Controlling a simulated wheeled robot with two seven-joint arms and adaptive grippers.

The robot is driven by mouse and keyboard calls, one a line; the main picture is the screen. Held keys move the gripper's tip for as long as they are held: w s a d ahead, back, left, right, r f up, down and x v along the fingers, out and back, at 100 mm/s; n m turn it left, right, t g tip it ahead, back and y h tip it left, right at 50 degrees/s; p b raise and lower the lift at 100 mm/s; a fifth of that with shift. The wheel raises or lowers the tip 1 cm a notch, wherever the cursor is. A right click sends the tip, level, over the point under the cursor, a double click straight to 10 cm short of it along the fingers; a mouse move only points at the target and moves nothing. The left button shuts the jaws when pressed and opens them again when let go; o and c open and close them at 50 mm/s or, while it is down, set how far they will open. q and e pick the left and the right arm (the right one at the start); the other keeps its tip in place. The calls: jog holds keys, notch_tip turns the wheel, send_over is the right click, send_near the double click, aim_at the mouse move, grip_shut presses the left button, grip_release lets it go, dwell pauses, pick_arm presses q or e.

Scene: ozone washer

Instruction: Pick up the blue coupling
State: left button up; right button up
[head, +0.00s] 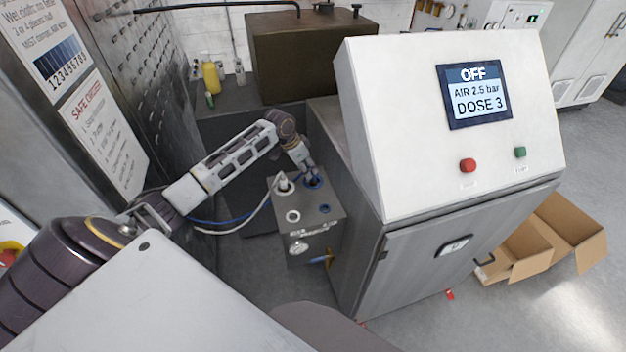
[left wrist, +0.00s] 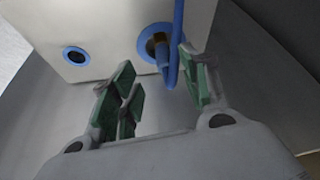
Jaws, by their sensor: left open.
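The blue coupling (left wrist: 161,40) sits in a blue-ringed port (left wrist: 146,46) on a metal box in the left wrist view, with a blue hose looping from it. In the head view the blue-ringed port (head: 313,182) is on top of the box (head: 318,229), and the coupling there is partly hidden by my left gripper (head: 309,170). In the left wrist view my left gripper (left wrist: 160,84) is open. Its green-padded fingers are spread below the coupling, the right finger close to the hose. Nothing is held. My right gripper is not in view.
A white coupling (head: 283,184) with a pale hose sits beside the blue one. Empty blue-ringed (head: 324,208) and white-ringed (head: 292,216) ports are nearer on the box. The control cabinet (head: 400,180) stands close on the right; a perforated metal panel (head: 140,75) is on the left.

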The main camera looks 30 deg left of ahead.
aim_at(311, 172)
pick_arm(q)
jog(key=shift+x, duration=0.9)
jog(key=shift+w+d+f+p, duration=0.1)
jog(key=shift+w+f+p, duration=0.1)
jog(key=shift+w+f, duration=0.35)
jog(key=shift+w+d+f+p, duration=0.1)
jog(key=shift+w+f+p, duration=0.15)
jog(key=shift+f, duration=0.45)
jog(key=shift+x, duration=1.15)
jog(key=shift+a, duration=0.15)
grip_shut()
